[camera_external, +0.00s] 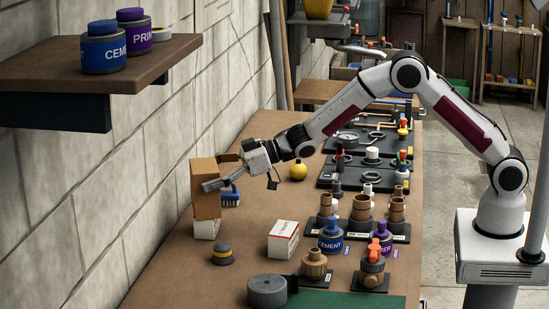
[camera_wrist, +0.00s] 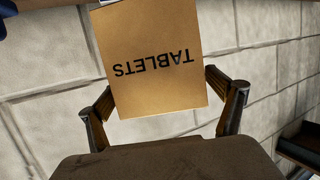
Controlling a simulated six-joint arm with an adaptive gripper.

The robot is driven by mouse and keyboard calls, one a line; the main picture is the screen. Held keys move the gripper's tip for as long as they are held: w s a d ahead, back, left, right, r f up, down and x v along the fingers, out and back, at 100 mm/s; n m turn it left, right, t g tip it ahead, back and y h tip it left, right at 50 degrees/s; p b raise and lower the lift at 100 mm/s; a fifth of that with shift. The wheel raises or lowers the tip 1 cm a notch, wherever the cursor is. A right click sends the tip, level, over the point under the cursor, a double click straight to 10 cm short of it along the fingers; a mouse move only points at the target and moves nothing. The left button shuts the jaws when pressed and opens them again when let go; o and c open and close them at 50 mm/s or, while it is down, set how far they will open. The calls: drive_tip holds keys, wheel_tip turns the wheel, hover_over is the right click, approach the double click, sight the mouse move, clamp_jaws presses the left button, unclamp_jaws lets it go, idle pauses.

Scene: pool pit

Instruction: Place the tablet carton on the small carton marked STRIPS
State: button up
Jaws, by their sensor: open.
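The tablet carton (camera_external: 204,190) is a tall brown box, upright at the wall side of the bench. In the wrist view its face (camera_wrist: 152,60) reads TABLETS, upside down. It appears to rest on a small white carton (camera_external: 206,229), whose marking I cannot read; a sliver of white shows at the carton's end in the wrist view. My gripper (camera_external: 213,172) is open, with one finger on each side of the tablet carton; the wrist view also shows the spread fingers (camera_wrist: 160,88). Any contact is hard to judge.
Another white carton (camera_external: 283,240) with red print stands to the right. A dark cone-like item with a yellow band (camera_external: 222,254), a blue brush (camera_external: 231,196) and a yellow ball (camera_external: 298,171) are nearby. A shelf with cans (camera_external: 120,62) juts out above left. Fittings crowd the right side.

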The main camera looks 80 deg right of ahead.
drive_tip(key=v, duration=1.1)
drive_tip(key=shift+s+d+r, duration=0.15)
drive_tip(key=shift+s+d, duration=0.05)
drive_tip(key=shift+s, duration=0.1)
idle(0.6)
drive_tip(key=s+d+r+m+g+h, duration=0.25)
drive_tip(key=s+d+r, duration=0.25)
drive_tip(key=s, duration=0.5)
drive_tip(key=s+d+r+m+g+h, duration=0.1)
drive_tip(key=s+d+r+h, duration=0.35)
drive_tip(key=s, duration=0.55)
drive_tip(key=s+a+f+g, duration=0.1)
drive_tip(key=s+f+g, duration=0.1)
drive_tip(key=s, duration=1.2)
drive_tip(key=s+f+g+y, duration=0.1)
drive_tip(key=s+f+g, duration=0.1)
drive_tip(key=s, duration=1.2)
drive_tip(key=shift+s+a+m+y, duration=0.15)
drive_tip(key=shift+a+m+y, duration=0.15)
drive_tip(key=shift+a+m, duration=0.15)
